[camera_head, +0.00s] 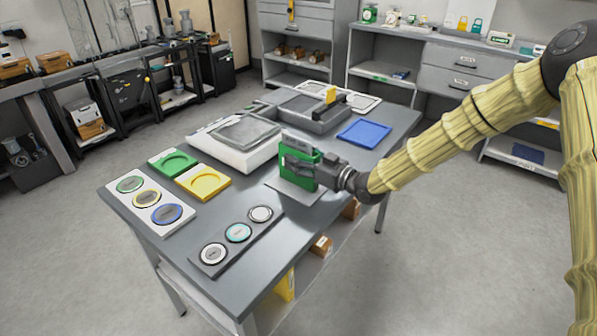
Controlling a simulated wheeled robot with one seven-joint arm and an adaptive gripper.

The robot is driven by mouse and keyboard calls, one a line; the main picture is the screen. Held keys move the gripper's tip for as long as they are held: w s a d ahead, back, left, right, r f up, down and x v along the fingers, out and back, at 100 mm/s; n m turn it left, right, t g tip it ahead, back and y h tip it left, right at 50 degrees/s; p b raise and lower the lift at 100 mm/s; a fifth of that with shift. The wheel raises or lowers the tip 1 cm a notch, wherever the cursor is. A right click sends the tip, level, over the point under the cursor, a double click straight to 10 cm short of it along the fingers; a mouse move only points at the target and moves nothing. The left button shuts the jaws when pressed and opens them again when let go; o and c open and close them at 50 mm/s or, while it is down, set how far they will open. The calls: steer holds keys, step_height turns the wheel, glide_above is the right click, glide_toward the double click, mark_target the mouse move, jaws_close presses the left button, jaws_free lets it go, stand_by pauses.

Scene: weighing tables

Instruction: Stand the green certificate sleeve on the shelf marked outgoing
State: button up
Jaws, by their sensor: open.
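The green certificate sleeve (300,181) stands upright above a thin grey plate near the right edge of the table. My gripper (293,160) reaches in from the right at the sleeve, and its dark fingers overlap it in the picture. The gripper is open. Part of the sleeve is hidden by the fingers, and I cannot tell whether they touch it. No readable outgoing mark shows on any shelf.
The grey table (262,258) also holds a weighing scale (235,155), a second device (312,115), a blue tray (364,133), a yellow tray (203,182) and round dishes on boards. Shelves (378,72) stand behind. Floor is free at right.

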steer(key=shift+w+a, duration=0.1)
steer(key=shift+a, duration=0.05)
jaws_close()
steer(key=shift+r, duration=0.1)
